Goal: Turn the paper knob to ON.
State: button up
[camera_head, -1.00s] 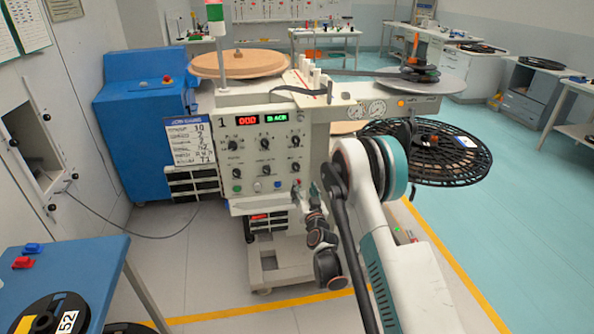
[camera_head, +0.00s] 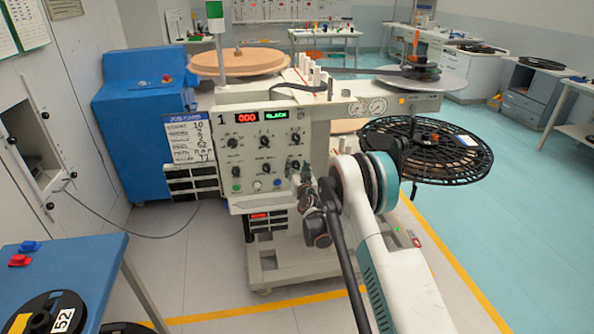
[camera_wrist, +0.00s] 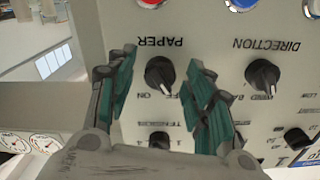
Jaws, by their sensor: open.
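The paper knob (camera_wrist: 160,73) is a black knob on the cream panel, under the PAPER label, which reads upside down in the wrist view. ON is printed at its lower left and OFF at its lower right there. In the head view the paper knob (camera_head: 294,165) is at the lower right of the panel, partly hidden by my gripper (camera_head: 296,176). In the wrist view my gripper (camera_wrist: 162,60) is open, with one green-padded finger on each side of the knob. I see no clear contact.
The direction knob (camera_wrist: 262,75) is close beside the right finger. The tension knob (camera_wrist: 159,140) lies between the fingers, nearer the palm. A red button (camera_wrist: 150,2) and a blue button (camera_wrist: 241,3) are near the top edge. A black reel (camera_head: 425,150) stands right of my arm.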

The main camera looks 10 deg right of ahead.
jog(key=c, duration=1.1)
jog(key=shift+m, duration=0.3)
jog(key=m, duration=0.5)
jog(key=shift+m, duration=0.3)
jog(key=m, duration=0.5)
jog(key=shift+m, duration=0.3)
